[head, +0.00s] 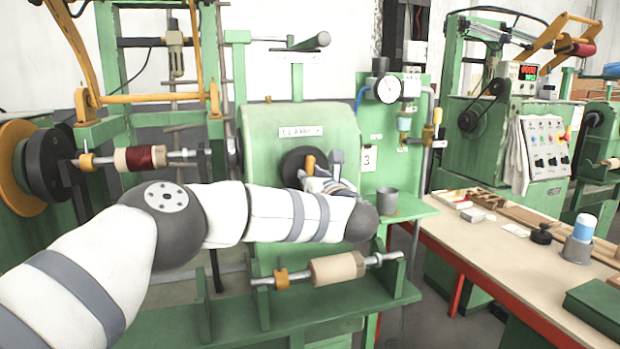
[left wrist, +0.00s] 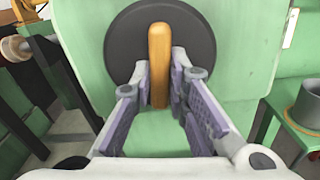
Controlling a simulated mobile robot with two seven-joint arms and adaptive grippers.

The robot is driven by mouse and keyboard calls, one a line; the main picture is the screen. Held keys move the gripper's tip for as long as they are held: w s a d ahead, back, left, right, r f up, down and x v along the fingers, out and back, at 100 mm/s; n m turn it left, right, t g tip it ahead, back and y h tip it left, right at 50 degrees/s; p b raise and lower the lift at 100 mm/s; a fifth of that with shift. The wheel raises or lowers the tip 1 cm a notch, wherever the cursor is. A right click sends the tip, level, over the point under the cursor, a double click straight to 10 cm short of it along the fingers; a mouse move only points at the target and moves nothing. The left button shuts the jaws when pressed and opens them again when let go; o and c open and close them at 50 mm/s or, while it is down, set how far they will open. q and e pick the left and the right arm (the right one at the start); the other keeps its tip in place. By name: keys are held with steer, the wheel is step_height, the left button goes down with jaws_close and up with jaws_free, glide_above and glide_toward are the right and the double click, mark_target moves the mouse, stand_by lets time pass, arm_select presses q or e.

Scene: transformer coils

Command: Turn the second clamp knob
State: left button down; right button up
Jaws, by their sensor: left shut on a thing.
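A round black clamp knob (head: 294,168) with an orange bar handle (head: 309,164) is on the front of a green housing (head: 262,130). In the left wrist view the black disc (left wrist: 195,45) fills the top middle, and the orange handle (left wrist: 159,50) stands upright across it. My left gripper (left wrist: 160,82) has its two fingers on either side of the handle's lower part and is shut on it. In the head view my left gripper (head: 322,178) is at the knob, partly hidden by my forearm. My right gripper does not show.
A label plate (head: 301,131) is above the knob. A grey cup (head: 387,201) stands on a green shelf to the right, near a pressure gauge (head: 388,90). A coil bobbin (head: 337,267) lies on a rod below my forearm. A workbench (head: 490,250) with small items is at right.

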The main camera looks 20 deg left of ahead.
arm_select(q)
steer(key=shift+r+n, duration=0.15)
steer(key=shift+n, duration=0.55)
steer(key=c, duration=1.6)
jaws_free()
steer(key=shift+o, duration=0.2)
steer(key=v, duration=1.2)
